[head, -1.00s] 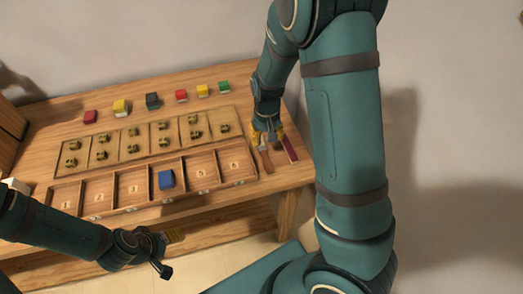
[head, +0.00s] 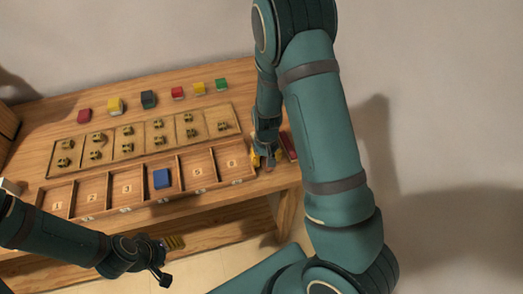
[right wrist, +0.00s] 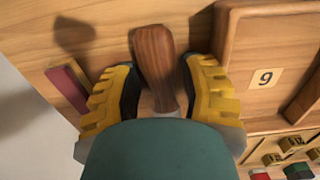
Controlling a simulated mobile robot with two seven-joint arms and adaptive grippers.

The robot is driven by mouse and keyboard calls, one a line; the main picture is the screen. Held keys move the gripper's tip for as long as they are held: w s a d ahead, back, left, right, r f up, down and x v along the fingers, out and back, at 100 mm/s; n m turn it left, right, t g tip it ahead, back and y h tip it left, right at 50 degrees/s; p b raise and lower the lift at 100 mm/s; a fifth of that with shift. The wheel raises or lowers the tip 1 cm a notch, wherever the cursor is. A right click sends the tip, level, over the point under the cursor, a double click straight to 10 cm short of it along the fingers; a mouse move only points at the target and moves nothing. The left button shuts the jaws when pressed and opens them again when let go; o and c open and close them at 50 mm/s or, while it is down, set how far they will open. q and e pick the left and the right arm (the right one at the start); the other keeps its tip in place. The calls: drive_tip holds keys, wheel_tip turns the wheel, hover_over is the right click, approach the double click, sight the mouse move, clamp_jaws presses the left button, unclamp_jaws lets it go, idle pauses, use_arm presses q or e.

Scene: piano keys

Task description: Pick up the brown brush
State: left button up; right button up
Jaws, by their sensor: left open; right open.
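The brown brush (right wrist: 154,62) lies on the table, its wooden handle between the two yellow-padded fingers of my right gripper (right wrist: 160,88) in the right wrist view. The fingers are open on either side of the handle, with a gap at least on the right; its lower end is hidden by my gripper. In the head view my right gripper (head: 265,159) is down at the table's right end, largely covering the brush. My left gripper (head: 170,260) is open and empty, in front of the table's front edge.
A dark red bar (head: 289,146) lies just right of my right gripper. A numbered compartment tray (head: 125,204), with a blue block (head: 161,178) in one compartment, lies to its left. Several coloured blocks stand along the back.

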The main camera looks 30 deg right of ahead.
clamp_jaws()
wheel_tip(320, 180, up, 10)
drive_tip(key=p, duration=0.2)
drive_tip(key=shift+r+p, duration=0.1)
drive_tip(key=shift+p, duration=0.2)
